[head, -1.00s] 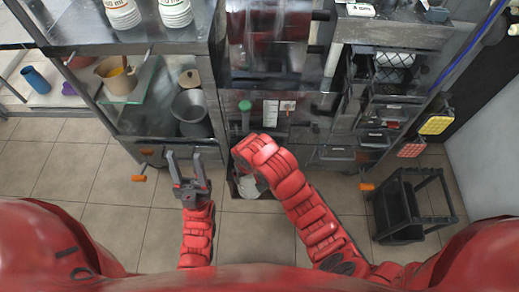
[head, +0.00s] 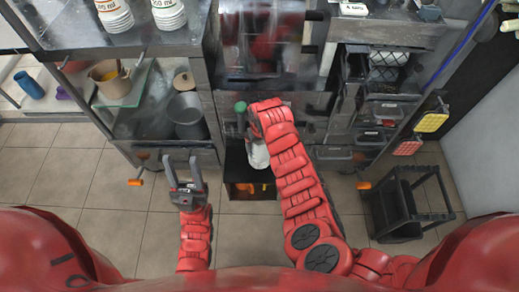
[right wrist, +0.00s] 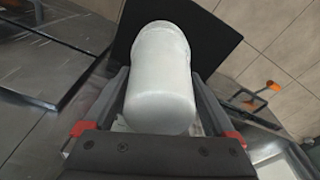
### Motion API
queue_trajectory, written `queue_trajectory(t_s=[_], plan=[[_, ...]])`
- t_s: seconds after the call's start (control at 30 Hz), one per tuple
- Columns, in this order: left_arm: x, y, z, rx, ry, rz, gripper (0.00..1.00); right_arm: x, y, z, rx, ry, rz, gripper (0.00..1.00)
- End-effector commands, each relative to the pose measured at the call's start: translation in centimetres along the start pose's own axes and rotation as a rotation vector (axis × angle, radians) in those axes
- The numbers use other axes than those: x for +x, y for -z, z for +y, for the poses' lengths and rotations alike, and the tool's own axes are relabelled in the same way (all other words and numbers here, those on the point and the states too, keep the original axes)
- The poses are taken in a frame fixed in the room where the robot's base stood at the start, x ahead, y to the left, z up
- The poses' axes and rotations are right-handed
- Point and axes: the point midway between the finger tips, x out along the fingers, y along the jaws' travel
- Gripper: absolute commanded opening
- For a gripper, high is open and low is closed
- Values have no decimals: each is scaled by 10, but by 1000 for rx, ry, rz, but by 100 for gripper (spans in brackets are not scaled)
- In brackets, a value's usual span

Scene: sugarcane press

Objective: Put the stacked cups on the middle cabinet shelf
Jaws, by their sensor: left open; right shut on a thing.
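A white stack of cups (right wrist: 160,85) fills the middle of the right wrist view, its rounded closed end toward the camera. My right gripper (right wrist: 160,98) is shut on it, with one finger on each side. In the head view the white cups (head: 258,155) show partly below the end of my right arm, which hides most of that gripper. They are in front of the middle cabinet (head: 225,108). My left gripper (head: 182,178) is open and empty, before the left cabinet.
Two other cup stacks (head: 115,14) (head: 168,14) stand on the left counter. A grey pot (head: 188,115) and a beige pot (head: 112,82) are on the left shelves. A green-topped item (head: 241,107) is close to my right arm. A black cart (head: 410,205) stands at right.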

Motion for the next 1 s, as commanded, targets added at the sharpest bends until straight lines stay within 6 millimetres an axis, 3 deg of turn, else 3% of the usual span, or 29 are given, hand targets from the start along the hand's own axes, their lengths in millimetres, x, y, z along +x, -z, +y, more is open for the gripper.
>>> queue_trajectory(t_s=[0.3, 0.7, 0.73, 0.77, 1.0], plan=[[-3, 0, 0, 0, 0, 0, 50, 30, -4, -1, 0, 0, -1, 31], [-6, -1, 0, 0, 0, 0, 50, 36, -5, 0, -1, -1, 0, 31], [-5, -1, 0, 0, 0, 0, 50, 36, -5, 0, -1, -1, 0, 94], [-5, -1, 0, 0, 0, 0, 50, 35, -5, 0, -1, -1, 0, 100], [-4, -1, 0, 0, 0, 0, 50, 34, -5, 0, -1, -1, 0, 100]])
